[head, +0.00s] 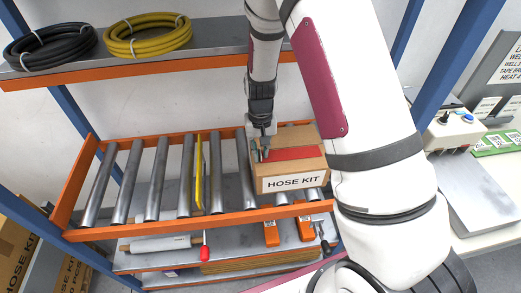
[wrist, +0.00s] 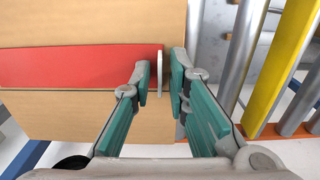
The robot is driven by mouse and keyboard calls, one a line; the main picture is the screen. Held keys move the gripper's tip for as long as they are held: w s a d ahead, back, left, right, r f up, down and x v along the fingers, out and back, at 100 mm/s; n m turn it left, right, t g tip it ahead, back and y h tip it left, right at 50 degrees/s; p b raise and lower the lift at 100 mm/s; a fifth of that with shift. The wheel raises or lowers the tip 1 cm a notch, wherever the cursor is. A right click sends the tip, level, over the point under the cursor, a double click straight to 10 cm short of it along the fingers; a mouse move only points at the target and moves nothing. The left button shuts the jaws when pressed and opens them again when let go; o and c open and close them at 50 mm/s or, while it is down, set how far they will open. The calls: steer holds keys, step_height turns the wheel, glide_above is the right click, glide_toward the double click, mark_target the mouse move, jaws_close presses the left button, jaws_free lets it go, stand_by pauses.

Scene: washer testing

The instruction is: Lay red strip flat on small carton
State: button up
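The red strip (head: 297,153) lies along the top of the small carton (head: 290,181) marked HOSE KIT, which stands on the roller shelf. In the wrist view the strip (wrist: 70,68) runs across the brown carton top (wrist: 60,115) and looks flat there. A thin pale upright piece (wrist: 159,66) stands at the strip's right end. My gripper (head: 263,154) is low at the carton's left end in the head view. In the wrist view its fingertips (wrist: 163,72) are apart, either side of the pale piece, with gaps showing. Whether a fingertip touches the piece is unclear.
Metal rollers (head: 155,180) and a yellow divider (head: 199,172) lie left of the carton, inside an orange frame (head: 200,221). A shelf with black (head: 50,46) and yellow hose coils (head: 147,35) is above. Orange tools (head: 271,233) lie below. A bench (head: 483,190) is at the right.

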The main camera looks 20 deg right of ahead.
steer(key=shift+r, duration=0.1)
step_height(320, 180, up, 12)
steer(key=b, duration=0.1)
steer(key=s+r+n+t, duration=0.1)
steer(key=s+r+t, duration=0.1)
steer(key=s+r, duration=0.45)
steer(key=s+r+t, duration=0.1)
steer(key=s+r, duration=0.3)
steer(key=r, duration=0.5)
steer(key=s+r+n+t, duration=0.1)
steer(key=s+r, duration=0.4)
steer(key=s, duration=0.7)
steer(key=shift+s+t, duration=0.25)
steer(key=shift+t, duration=0.55)
